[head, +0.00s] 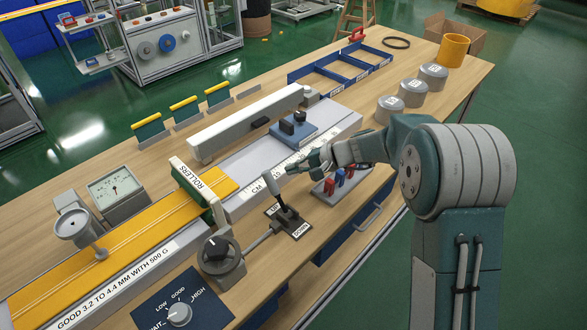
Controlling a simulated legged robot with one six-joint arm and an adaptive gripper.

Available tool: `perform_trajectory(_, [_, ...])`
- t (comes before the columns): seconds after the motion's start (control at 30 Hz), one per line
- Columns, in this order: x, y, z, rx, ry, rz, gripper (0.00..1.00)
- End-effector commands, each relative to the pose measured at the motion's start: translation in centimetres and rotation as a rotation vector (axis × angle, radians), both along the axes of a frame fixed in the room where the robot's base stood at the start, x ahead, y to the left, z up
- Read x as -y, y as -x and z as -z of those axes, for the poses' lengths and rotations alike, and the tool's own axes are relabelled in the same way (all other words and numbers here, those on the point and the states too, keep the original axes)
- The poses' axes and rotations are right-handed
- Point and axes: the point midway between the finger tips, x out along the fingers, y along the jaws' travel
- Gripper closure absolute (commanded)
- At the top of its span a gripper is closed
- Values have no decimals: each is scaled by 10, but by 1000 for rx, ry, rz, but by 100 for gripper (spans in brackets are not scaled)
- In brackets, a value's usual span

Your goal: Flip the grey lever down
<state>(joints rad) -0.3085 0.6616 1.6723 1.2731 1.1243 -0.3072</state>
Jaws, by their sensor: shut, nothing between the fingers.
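The grey lever (272,189) stands in the middle of the workbench, its grey grip pointing up and tilted to the left. Its dark lower end sits on a black base plate (271,212), with a white DOWN label (301,230) at the near right side and another label at the far left side, too small to read surely. My gripper (291,170) is just right of the lever's grip and slightly above its middle. Its fingers point left and are shut with nothing between them. I cannot tell whether the fingertips touch the grip.
A block with red and blue pieces (342,183) lies under my wrist. The roller frame (198,187) and orange strip (140,241) are to the left. A black-knobbed unit (220,255) stands nearer, joined by a rod. Grey weights (390,109) stand behind my arm.

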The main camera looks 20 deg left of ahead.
Motion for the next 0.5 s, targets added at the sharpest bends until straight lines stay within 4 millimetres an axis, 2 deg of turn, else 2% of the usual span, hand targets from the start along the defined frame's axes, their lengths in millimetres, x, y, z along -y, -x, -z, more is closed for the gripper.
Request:
perform_trajectory(0.1, [-21, 4, 12, -2, 1, -3, 100])
perform_trajectory(0.4, [-61, 11, 35, -1, 0, -3, 100])
perform_trajectory(0.5, [-52, 19, 25, 1, -1, 1, 100])
